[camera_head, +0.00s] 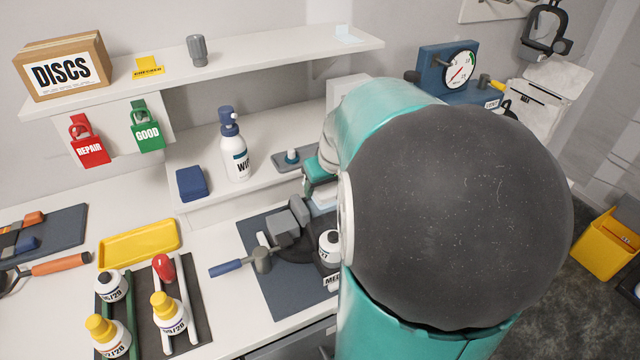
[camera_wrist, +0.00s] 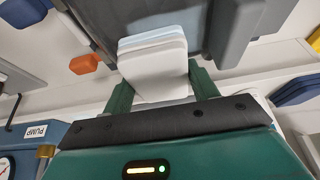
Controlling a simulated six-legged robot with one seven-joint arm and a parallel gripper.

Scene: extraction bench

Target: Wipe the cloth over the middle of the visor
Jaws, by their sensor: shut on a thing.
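My gripper (camera_wrist: 162,92) has green fingers closed on a folded white and pale blue cloth (camera_wrist: 155,72), which fills the space between them. In the head view, the cloth (camera_head: 325,196) shows only as a pale patch below my gripper (camera_head: 318,172), over the back right of the dark mat. A dark mask with grey parts (camera_head: 288,222) lies on the mat, to the left of the cloth. My arm hides much of this area, and I cannot make out the visor clearly. In the wrist view, dark grey surfaces (camera_wrist: 170,10) lie just beyond the cloth; contact cannot be told.
A spray bottle (camera_head: 234,150) and a blue block (camera_head: 192,183) stand behind. A yellow tray (camera_head: 140,243) and a bottle rack (camera_head: 135,310) lie left.

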